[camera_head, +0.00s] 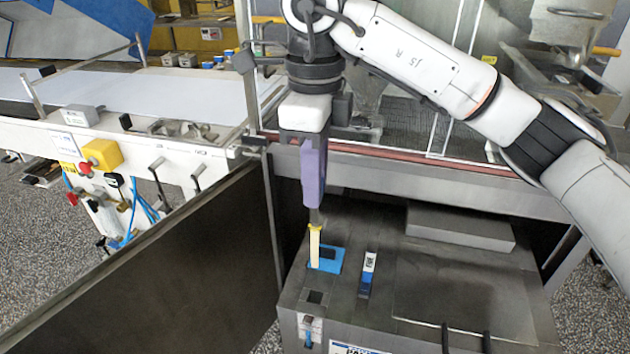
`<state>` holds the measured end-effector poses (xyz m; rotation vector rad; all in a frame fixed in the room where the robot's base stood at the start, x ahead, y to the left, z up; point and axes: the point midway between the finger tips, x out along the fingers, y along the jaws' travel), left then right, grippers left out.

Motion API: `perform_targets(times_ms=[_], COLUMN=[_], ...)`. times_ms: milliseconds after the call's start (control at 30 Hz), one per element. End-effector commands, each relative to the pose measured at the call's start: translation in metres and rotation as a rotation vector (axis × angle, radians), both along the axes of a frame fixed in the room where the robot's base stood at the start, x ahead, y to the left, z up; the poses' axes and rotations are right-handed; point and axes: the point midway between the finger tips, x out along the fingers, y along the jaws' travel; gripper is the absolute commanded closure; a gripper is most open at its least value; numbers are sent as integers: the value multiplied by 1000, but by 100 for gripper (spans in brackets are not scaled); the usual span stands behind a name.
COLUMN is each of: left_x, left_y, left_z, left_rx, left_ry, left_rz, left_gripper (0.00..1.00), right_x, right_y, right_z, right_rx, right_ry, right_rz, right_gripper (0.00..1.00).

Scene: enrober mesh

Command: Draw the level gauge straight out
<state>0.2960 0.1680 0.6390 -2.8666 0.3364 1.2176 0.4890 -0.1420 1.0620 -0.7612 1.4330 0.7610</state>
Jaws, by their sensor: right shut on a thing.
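The level gauge (315,248) is a pale cream stick with a yellow top. It stands nearly upright at the blue-bordered opening (333,256) in the top of a grey metal tank (385,300). I cannot tell whether its lower end is inside the opening or just in front of it. My right gripper (316,216), with purple fingers, points straight down and is shut on the gauge's yellow top. My left gripper is not in view.
A blue, white and black marker-like piece (368,270) lies on the tank top to the right. A dark open door panel (170,270) stands at the left, with machine framing (440,170) above.

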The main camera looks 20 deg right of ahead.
Motion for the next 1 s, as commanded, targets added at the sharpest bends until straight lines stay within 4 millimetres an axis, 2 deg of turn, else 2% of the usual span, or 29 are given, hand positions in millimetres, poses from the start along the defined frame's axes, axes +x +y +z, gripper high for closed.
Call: perform_targets(times_ms=[1000], left_x=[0], left_y=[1], left_z=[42], left_rx=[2], left_ry=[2], left_rz=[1], left_gripper=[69], right_x=[0], right_y=[0], right_z=[53], right_rx=[0], right_ry=[0], right_rz=[0], right_gripper=[100])
